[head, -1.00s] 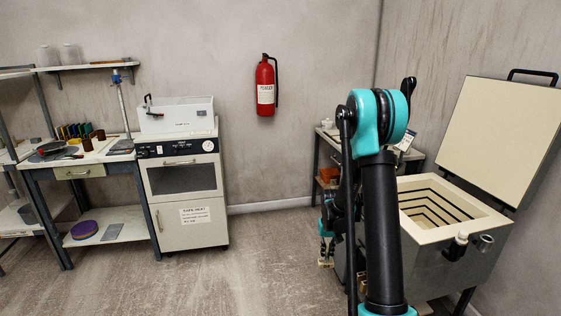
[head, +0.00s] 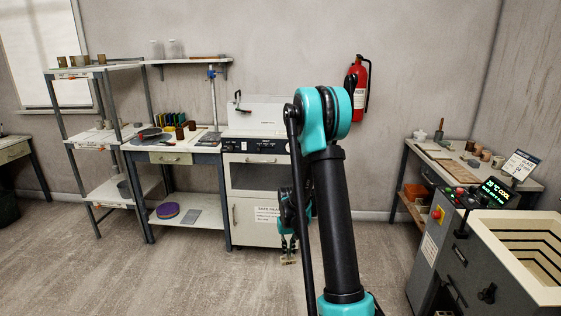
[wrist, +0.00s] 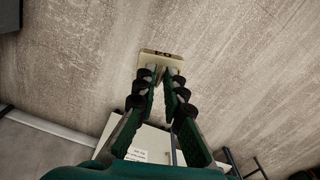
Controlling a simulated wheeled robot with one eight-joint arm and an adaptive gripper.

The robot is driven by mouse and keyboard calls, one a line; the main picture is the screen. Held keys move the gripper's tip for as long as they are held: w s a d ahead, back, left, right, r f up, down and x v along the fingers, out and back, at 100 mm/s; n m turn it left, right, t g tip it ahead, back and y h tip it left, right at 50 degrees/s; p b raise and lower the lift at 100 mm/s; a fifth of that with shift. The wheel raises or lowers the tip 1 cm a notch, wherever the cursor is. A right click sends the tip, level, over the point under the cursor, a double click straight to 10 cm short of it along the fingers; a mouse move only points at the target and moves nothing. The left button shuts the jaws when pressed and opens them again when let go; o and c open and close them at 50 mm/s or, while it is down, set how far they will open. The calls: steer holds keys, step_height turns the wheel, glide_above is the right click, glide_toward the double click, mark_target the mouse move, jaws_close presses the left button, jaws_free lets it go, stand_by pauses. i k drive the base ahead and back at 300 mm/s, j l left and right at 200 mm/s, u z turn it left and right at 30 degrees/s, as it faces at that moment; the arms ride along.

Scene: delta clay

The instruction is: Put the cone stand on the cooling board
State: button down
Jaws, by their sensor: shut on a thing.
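The cone stand (wrist: 161,62), a small beige block with dark marks on its face, is between the fingertips of my gripper (wrist: 160,76) in the wrist view. My gripper is shut on it, and it is held in the air above the floor. In the head view my gripper (head: 288,248) hangs low in front of the white cabinet, partly behind my arm, with the stand (head: 289,262) at its tips. Flat tan boards (head: 432,147) lie on the right-hand bench; I cannot tell which, if any, is the cooling board.
The open kiln (head: 520,250) and its control box (head: 455,215) stand at the right. A workbench (head: 170,155) and a shelf rack (head: 95,70) stand at the left. A fire extinguisher (head: 362,90) hangs on the wall. The floor at front left is clear.

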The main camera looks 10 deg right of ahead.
mark_target(458, 170)
steer(key=i+j+z, duration=0.1)
steer(key=i+z, duration=0.15)
steer(key=i, duration=0.6)
steer(key=i+z, duration=0.35)
steer(key=i, duration=0.35)
steer(key=i+j+z, duration=0.2)
steer(key=i+z, duration=0.15)
steer(key=i, duration=0.3)
steer(key=i+j+z, duration=0.15)
steer(key=z, duration=0.25)
steer(key=i+j+z, duration=0.2)
steer(key=z, duration=0.25)
steer(key=i+j+z, duration=0.25)
steer(key=z, duration=0.15)
steer(key=i+j+z, duration=0.1)
steer(key=j+z, duration=0.35)
steer(key=l, duration=0.1)
